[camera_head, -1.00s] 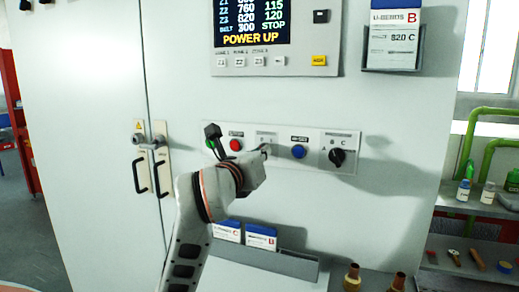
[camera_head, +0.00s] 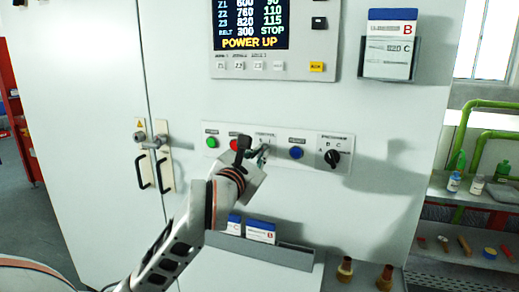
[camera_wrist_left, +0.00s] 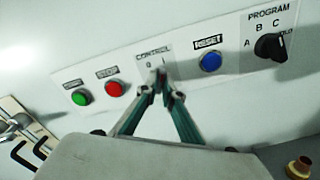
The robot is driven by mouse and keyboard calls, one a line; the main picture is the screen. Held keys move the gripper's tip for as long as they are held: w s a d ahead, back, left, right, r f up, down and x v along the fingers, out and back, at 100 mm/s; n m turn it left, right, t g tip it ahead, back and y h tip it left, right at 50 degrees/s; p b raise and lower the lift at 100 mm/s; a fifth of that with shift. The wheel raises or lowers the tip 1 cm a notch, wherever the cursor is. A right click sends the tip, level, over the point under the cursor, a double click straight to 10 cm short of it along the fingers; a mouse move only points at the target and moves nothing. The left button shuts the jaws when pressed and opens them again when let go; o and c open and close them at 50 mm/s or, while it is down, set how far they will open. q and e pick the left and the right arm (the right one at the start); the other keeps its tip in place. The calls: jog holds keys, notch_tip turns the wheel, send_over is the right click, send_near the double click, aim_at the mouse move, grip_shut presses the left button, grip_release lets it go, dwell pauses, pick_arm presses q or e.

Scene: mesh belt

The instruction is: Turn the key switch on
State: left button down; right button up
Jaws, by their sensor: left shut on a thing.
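The key switch (camera_wrist_left: 161,74) sits on the control strip under the word CONTROL, with the marks 0 and I above it. In the left wrist view the fingertips cover most of it, so its exact angle cannot be told. My left gripper (camera_wrist_left: 163,88) is shut on the small key at this switch. In the head view the left gripper (camera_head: 262,154) reaches the strip from the lower left. My right gripper is in neither current view.
On the strip are a green button (camera_wrist_left: 81,97), a red button (camera_wrist_left: 115,89), a blue reset button (camera_wrist_left: 210,61) and a black program knob (camera_wrist_left: 270,46). Above is a display (camera_head: 249,24) reading POWER UP. Cabinet handles (camera_head: 154,172) stand left; a document tray (camera_head: 280,255) lies below.

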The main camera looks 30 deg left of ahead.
dwell(0.4)
pick_arm(q)
jog(key=c, duration=2.2)
grip_release()
jog(key=shift+w, duration=0.1)
notch_tip(320, 180, up, 10)
